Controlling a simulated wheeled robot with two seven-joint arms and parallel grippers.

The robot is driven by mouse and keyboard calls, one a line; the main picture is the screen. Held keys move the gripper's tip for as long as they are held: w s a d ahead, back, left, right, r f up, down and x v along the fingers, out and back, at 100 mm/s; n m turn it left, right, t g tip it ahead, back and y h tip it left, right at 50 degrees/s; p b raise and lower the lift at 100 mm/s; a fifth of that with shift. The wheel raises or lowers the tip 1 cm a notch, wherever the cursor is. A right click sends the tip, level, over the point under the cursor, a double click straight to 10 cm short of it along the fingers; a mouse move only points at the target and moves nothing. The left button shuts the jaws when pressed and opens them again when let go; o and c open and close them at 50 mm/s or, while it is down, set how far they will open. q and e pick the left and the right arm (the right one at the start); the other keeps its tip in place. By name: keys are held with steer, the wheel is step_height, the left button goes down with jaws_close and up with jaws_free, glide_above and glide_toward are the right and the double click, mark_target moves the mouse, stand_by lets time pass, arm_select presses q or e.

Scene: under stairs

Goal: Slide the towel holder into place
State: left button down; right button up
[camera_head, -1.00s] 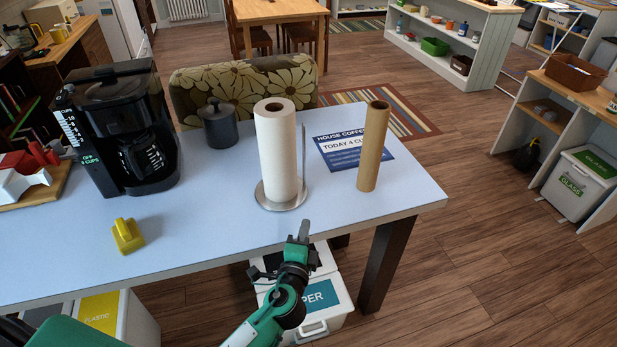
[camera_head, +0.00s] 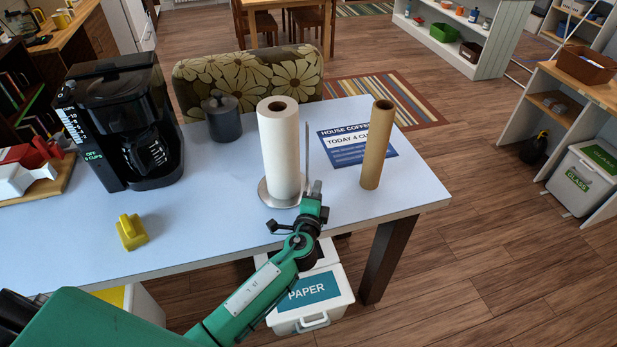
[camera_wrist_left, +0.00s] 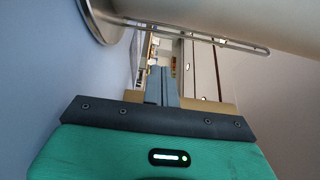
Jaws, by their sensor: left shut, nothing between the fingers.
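The towel holder has a round metal base (camera_head: 272,200), a thin upright rod (camera_head: 307,148) and a white paper roll (camera_head: 281,150). It stands upright near the table's front edge. My left gripper (camera_head: 315,187) is shut and empty, its fingertips just right of the base and close to the rod's foot. I cannot tell whether it touches. In the left wrist view, my shut fingers (camera_wrist_left: 160,84) point past the base (camera_wrist_left: 108,18), with the rod (camera_wrist_left: 200,37) and roll (camera_wrist_left: 260,18) close by. My right gripper is in neither view.
A brown cardboard tube (camera_head: 377,147) stands to the right, beside a blue coffee sign (camera_head: 350,157). A dark canister (camera_head: 222,120), coffee maker (camera_head: 120,125) and yellow object (camera_head: 132,232) are on the left. The table (camera_head: 215,225) is clear between the yellow object and the holder.

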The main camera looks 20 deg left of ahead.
mark_target(308, 181)
arm_select(q)
steer(key=w+a, duration=0.1)
steer(key=w+a+p, duration=0.1)
steer(key=a, duration=0.1)
steer(key=shift+w+a, duration=0.1)
steer(key=shift+w, duration=0.15)
steer(key=shift+w+a, duration=0.1)
steer(key=shift+a, duration=0.05)
steer(key=w+a+b, duration=0.2)
steer(key=w+a, duration=0.1)
steer(key=a, duration=0.1)
steer(key=w+a+b, duration=0.1)
steer(key=w+a, duration=0.3)
steer(key=w+a+b, duration=0.2)
steer(key=w+a, duration=0.1)
steer(key=a, duration=0.1)
steer(key=shift+w+a+f+b, duration=0.1)
steer(key=shift+w+a+b, duration=0.1)
steer(key=shift+a+b, duration=0.15)
steer(key=shift+w+a, duration=0.3)
steer(key=shift+a, duration=0.1)
steer(key=shift+d, duration=0.1)
